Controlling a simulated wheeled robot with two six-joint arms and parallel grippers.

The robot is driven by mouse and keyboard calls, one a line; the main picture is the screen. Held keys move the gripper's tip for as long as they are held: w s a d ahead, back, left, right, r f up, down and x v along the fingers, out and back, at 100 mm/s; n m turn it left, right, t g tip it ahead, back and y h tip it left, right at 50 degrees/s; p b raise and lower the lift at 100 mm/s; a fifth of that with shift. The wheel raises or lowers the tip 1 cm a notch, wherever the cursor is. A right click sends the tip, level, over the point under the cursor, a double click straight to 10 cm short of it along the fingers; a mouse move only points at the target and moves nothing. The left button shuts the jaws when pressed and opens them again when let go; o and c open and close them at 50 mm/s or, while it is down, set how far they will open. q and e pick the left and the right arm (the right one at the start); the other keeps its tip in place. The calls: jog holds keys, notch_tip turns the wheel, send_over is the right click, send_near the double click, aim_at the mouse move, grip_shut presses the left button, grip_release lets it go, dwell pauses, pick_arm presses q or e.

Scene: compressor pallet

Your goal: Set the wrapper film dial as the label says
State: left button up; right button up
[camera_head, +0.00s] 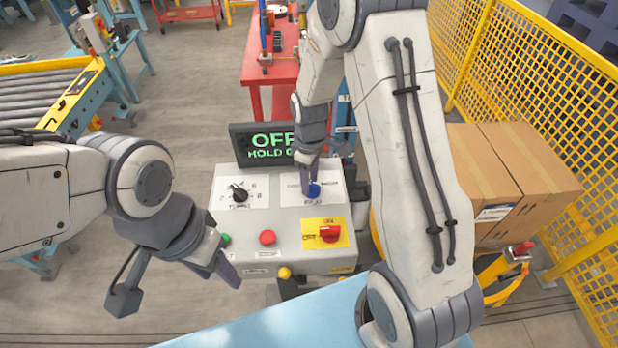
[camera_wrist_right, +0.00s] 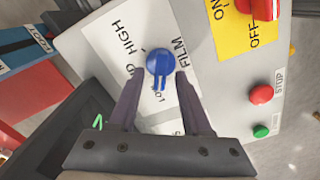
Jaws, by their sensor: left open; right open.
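The blue film dial (camera_head: 314,190) sits on a white label plate at the upper right of the grey control box (camera_head: 200,258). In the right wrist view the blue dial (camera_wrist_right: 160,62) lies between the fingertips of my right gripper (camera_wrist_right: 158,88), which is open around it. The label there reads "FILM" and "HIGH", with other words partly covered. The dial's ridge runs toward the gripper; I cannot tell its exact setting. In the head view my right gripper (camera_head: 312,178) reaches down over the dial. My left gripper (camera_head: 178,285) is open and empty at the box's left front.
The box also carries a black dial (camera_head: 238,193), a red switch (camera_head: 329,235) on yellow, and red (camera_head: 267,237), green (camera_head: 225,238) and yellow (camera_head: 284,272) buttons. A display (camera_head: 262,143) behind reads "OFF" and "HOLD". Cartons (camera_head: 540,170) and yellow fencing stand right.

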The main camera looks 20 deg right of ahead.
jog(key=shift+f, duration=0.3)
grip_shut()
jog(key=shift+m, duration=0.3)
jog(key=m, duration=0.5)
jog(key=shift+w+d, duration=0.15)
jog(key=m, duration=0.6)
jog(key=shift+d+b, duration=0.2)
jog(key=shift+b, duration=0.2)
jog(key=shift+r, duration=0.1)
